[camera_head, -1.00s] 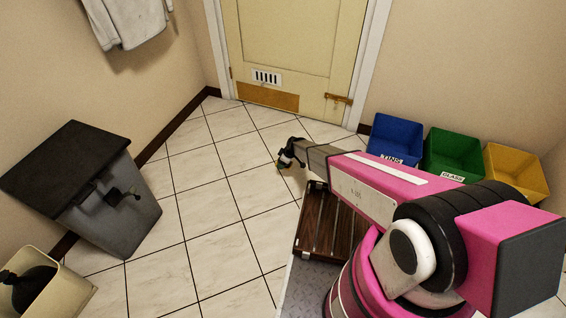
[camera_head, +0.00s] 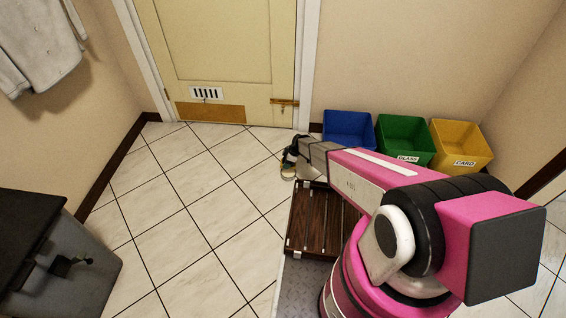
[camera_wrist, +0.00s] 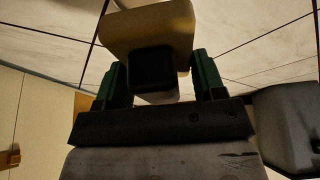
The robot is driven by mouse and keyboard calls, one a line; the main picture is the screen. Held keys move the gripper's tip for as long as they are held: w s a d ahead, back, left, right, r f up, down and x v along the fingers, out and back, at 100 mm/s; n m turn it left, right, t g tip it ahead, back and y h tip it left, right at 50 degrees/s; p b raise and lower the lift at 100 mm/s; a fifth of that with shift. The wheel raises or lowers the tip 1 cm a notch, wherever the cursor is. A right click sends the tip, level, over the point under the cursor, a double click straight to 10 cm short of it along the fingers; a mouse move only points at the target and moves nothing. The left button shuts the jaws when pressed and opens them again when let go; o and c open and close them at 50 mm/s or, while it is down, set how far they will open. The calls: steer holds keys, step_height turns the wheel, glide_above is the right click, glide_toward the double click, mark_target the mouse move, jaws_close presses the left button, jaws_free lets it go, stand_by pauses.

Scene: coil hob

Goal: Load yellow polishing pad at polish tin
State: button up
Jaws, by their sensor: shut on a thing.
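The yellow polishing pad (camera_wrist: 150,28) shows at the top of the wrist view, a pale yellow block with a dark square part facing me. My gripper (camera_wrist: 158,62) has its green fingers on either side of that dark part and is shut on the pad. In the head view my gripper (camera_head: 289,158) is small, at the far end of my pink arm, over the tiled floor; the pad is hard to make out there. I see no polish tin in either view.
Blue (camera_head: 348,132), green (camera_head: 404,140) and yellow (camera_head: 461,146) bins stand along the wall at the right. A closed cream door (camera_head: 225,50) is at the back. The tiled floor between is clear.

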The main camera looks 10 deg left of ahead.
steer(key=shift+w+d+f, duration=0.1)
steer(key=shift+w+f, duration=0.05)
steer(key=shift+f, duration=2.85)
steer(key=shift+f, duration=0.25)
steer(key=shift+r, duration=0.1)
steer(key=shift+r, duration=3.45)
